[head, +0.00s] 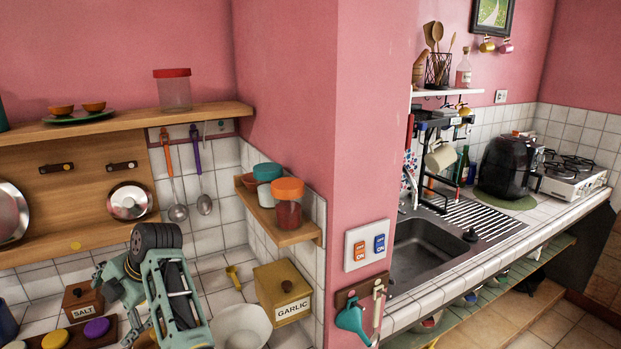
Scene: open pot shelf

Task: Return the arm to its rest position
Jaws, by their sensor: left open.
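My left gripper (160,298) is in the lower left of the head view, in front of the tiled counter. Its teal fingers are apart and I see nothing between them. A black cylindrical part of it is uppermost. The open wooden pot shelf (205,113) is behind it on the pink wall. A round metal lid (130,202) hangs on the shelf's back panel. Another lid (10,212) is cut off by the left edge. My right gripper is not in view.
A salt box (82,301), a garlic box (283,291) and a white bowl (241,328) stand around the gripper. A small shelf (299,235) with jars juts from the side wall. A pink wall corner (362,120) separates the sink (430,252) side.

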